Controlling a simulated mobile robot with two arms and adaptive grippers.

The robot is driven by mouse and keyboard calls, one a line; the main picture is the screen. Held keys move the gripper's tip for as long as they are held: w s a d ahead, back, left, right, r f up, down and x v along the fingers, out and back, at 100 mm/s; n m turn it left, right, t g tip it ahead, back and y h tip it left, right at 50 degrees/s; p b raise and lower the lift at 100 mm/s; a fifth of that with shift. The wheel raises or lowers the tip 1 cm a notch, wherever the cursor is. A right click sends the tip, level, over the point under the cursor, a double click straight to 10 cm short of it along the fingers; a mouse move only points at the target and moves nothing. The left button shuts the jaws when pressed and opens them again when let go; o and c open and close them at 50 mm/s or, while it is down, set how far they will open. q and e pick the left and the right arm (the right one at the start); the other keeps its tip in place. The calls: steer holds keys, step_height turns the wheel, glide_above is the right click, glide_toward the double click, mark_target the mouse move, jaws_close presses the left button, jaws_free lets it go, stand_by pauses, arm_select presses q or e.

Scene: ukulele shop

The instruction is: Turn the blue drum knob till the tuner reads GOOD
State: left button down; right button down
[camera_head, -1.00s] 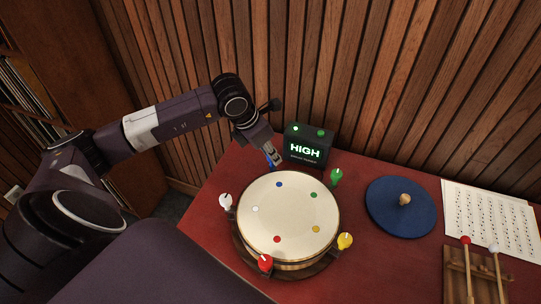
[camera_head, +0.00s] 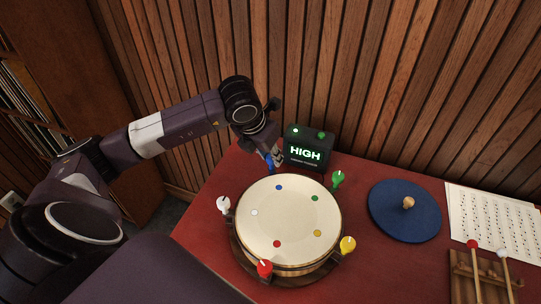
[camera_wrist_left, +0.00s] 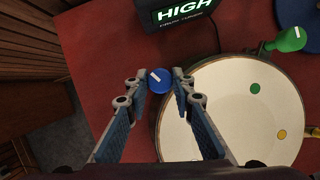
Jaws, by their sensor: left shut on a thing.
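The drum (camera_head: 288,222) has a cream head with colored dots and knobs around its rim, and it stands on a red table. The blue knob (camera_wrist_left: 160,81), with a white pointer line, is at the drum's back-left rim in the left wrist view. My left gripper (camera_wrist_left: 161,84) is shut on it, a finger on each side. In the head view my left gripper (camera_head: 272,162) hides most of the knob. The tuner (camera_head: 306,150) is a black box behind the drum and reads HIGH in green; its screen also shows in the left wrist view (camera_wrist_left: 187,12). My right gripper is not in view.
Around the rim are a white knob (camera_head: 223,204), red knob (camera_head: 264,268), yellow knob (camera_head: 347,245) and green knob (camera_head: 338,179). To the right are a blue disc (camera_head: 392,218), a dotted sheet (camera_head: 490,222) and mallets in a wooden rack (camera_head: 462,278).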

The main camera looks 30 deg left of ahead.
arm_select(q)
steer(key=c, duration=1.7)
jaws_free()
steer(key=shift+o, duration=0.2)
steer(key=v, duration=1.2)
